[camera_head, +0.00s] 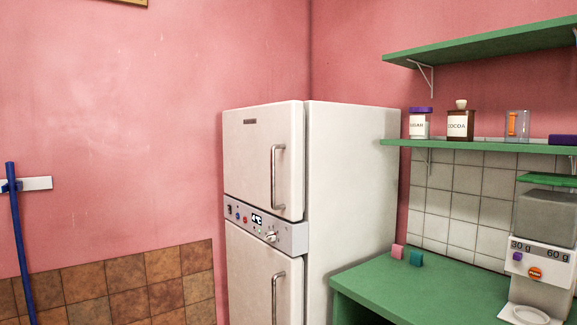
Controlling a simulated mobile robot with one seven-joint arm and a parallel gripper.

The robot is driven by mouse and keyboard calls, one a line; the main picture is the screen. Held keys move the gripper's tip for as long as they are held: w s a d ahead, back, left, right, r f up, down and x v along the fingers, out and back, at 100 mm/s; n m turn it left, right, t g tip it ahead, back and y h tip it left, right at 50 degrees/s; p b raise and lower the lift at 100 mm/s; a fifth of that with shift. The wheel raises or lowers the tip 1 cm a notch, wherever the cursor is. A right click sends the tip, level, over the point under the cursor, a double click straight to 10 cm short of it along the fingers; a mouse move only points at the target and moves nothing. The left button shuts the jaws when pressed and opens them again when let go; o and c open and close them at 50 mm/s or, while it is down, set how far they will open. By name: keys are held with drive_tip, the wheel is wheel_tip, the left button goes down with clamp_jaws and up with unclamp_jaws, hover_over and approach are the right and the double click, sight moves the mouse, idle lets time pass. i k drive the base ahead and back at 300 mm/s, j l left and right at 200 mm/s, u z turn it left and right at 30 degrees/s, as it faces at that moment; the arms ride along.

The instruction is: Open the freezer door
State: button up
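A white two-door fridge-freezer stands in the corner of the room. Its upper door (250,160) has a vertical metal handle (278,176) near its right edge and appears shut. Its lower door (248,275) has a similar handle (276,298) and also appears shut; its bottom is cut off by the frame. A control panel (262,226) with small buttons, a display and a knob lies between the doors. No label shows which door is the freezer's. My gripper is not in view.
Green shelves (480,146) hang above. A blue pole (19,245) stands at the far left.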

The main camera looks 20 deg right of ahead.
sight(263, 145)
drive_tip(key=i+l, duration=0.1)
drive_tip(key=i, duration=1.3)
drive_tip(key=l+z, duration=0.05)
